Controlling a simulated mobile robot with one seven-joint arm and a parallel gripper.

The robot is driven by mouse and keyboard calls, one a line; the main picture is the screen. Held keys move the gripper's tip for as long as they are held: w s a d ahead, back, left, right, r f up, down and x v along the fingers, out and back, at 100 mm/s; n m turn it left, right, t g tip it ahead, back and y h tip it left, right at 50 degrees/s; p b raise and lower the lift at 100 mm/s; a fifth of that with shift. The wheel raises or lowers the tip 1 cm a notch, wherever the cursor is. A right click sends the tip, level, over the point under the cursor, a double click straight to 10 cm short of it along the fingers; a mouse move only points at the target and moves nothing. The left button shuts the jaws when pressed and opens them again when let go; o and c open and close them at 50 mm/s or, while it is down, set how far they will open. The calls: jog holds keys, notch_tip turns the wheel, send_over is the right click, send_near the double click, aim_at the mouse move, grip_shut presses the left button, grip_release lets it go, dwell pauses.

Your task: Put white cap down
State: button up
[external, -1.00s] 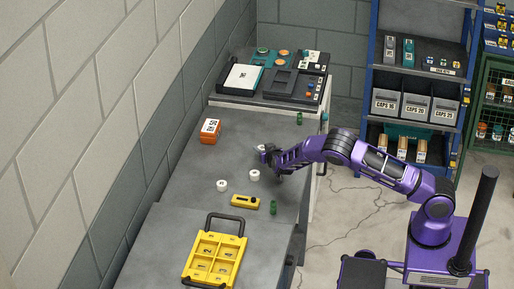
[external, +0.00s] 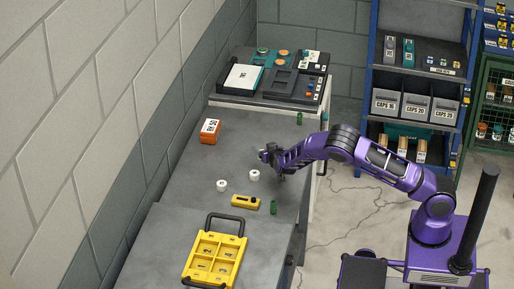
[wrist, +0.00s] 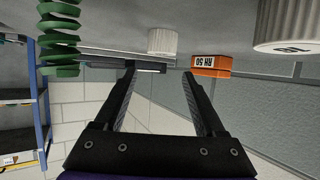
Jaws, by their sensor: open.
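My gripper (external: 265,156) is low over the grey bench in the external view. In the wrist view my gripper (wrist: 159,72) has its two dark fingers spread, with nothing between them. A white ribbed cap (wrist: 162,41) shows just past the fingertips there, apart from them. A larger-looking white cap (wrist: 290,28) with a dark mark is at the top right. In the external view one white cap (external: 254,175) and another white cap (external: 222,186) stand on the bench, nearer the camera than my gripper. Anything small right at the fingertips is hard to make out.
An orange box (external: 210,131) is by the wall. A yellow tool (external: 245,202), a green coil (external: 273,207) and a yellow tray (external: 213,259) are nearer the camera. A raised dark console (external: 290,86) stands at the back.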

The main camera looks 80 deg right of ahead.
jog(key=v, duration=0.9)
jog(key=shift+s+a, duration=0.25)
jog(key=shift+a, duration=0.1)
